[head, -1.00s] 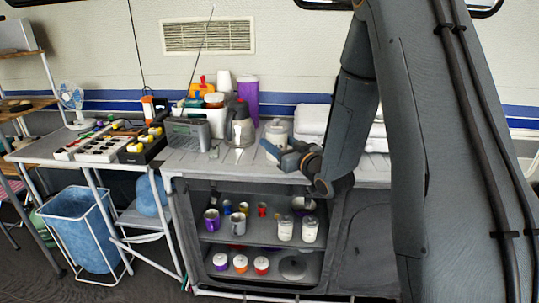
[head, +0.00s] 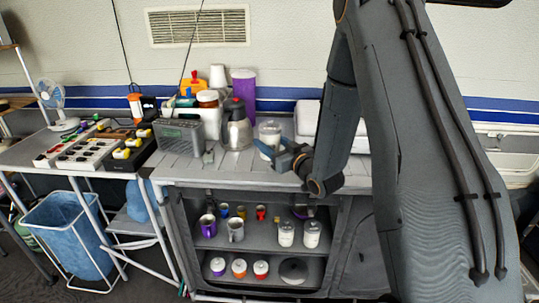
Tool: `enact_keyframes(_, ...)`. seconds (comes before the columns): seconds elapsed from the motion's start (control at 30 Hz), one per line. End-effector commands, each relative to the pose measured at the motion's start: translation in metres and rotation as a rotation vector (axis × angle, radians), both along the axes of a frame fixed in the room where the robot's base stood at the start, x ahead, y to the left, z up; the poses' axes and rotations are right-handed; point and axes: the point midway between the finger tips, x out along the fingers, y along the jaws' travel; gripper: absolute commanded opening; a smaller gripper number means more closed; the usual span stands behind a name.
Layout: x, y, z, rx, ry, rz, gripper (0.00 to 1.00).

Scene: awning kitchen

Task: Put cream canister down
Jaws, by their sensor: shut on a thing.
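The cream canister (head: 269,136) is a whitish, lidded cylinder in the head view, upright at the back right of the grey slatted counter (head: 225,172). My gripper (head: 272,152) comes from the right and is shut on its lower part. The gripper's blue-grey fingers cover part of the canister. I cannot tell whether its base touches the counter.
A steel jug (head: 237,130) stands close left of the canister, with a grey radio (head: 182,140) and a purple cylinder (head: 244,95) nearby. A white stacked box (head: 307,118) is behind right. The counter's front strip is mostly clear. Shelves below hold mugs and jars.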

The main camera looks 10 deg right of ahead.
Motion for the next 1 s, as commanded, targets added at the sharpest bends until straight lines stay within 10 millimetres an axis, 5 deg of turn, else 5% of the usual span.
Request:
enact_keyframes(0.4,0.000,0.001,-0.042,0.001,0.000,0.002,0.26)
enact_keyframes(0.87,0.000,0.001,-0.049,0.001,-0.002,0.002,0.26)
enact_keyframes(0.9,0.000,0.001,-0.049,0.000,-0.001,0.002,0.54)
enact_keyframes(1.0,0.000,0.001,-0.049,0.000,-0.001,0.002,0.70)
